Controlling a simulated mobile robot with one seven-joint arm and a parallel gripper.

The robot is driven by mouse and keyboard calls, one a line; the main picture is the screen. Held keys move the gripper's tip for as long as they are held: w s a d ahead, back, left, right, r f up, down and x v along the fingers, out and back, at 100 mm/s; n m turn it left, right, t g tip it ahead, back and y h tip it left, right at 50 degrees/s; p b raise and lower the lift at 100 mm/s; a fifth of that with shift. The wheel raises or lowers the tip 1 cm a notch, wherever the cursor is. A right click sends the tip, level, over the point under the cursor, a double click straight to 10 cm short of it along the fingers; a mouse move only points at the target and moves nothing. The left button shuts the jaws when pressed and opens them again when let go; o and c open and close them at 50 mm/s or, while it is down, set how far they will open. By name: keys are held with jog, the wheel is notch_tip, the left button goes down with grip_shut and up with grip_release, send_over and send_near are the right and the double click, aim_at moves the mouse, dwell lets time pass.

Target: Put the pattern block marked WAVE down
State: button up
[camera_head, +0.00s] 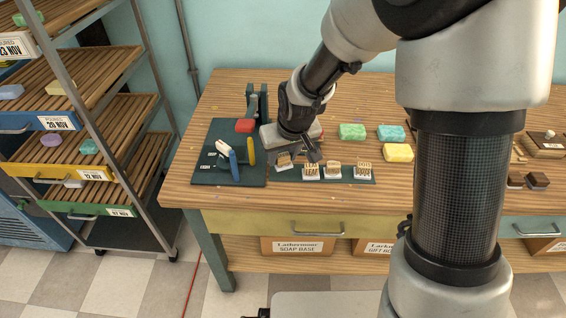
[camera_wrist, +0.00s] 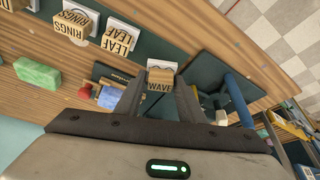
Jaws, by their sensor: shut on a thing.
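The pattern block marked WAVE (camera_wrist: 160,77) is light wood with dark letters. My gripper (camera_wrist: 159,88) is shut on it, with one finger on each side in the wrist view. A white pad (camera_wrist: 163,65) shows right behind the block; I cannot tell whether they touch. In the head view my gripper (camera_head: 287,152) is low over the left end of a dark green strip (camera_head: 347,181), with the WAVE block (camera_head: 284,159) under it. Other blocks stand to its right, including LEAF (camera_wrist: 117,40) and RINGS (camera_wrist: 74,27) in the wrist view.
Green (camera_head: 352,131), blue (camera_head: 390,133) and yellow (camera_head: 398,152) soaps lie behind the strip. A drying rack (camera_head: 165,160) stands left of the table.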

jog(key=shift+f, duration=1.1)
jog(key=shift+f, duration=0.1)
jog(key=shift+f+b, duration=0.15)
jog(key=shift+b, duration=0.2)
jog(key=o, duration=0.8)
jog(key=shift+c, duration=0.2)
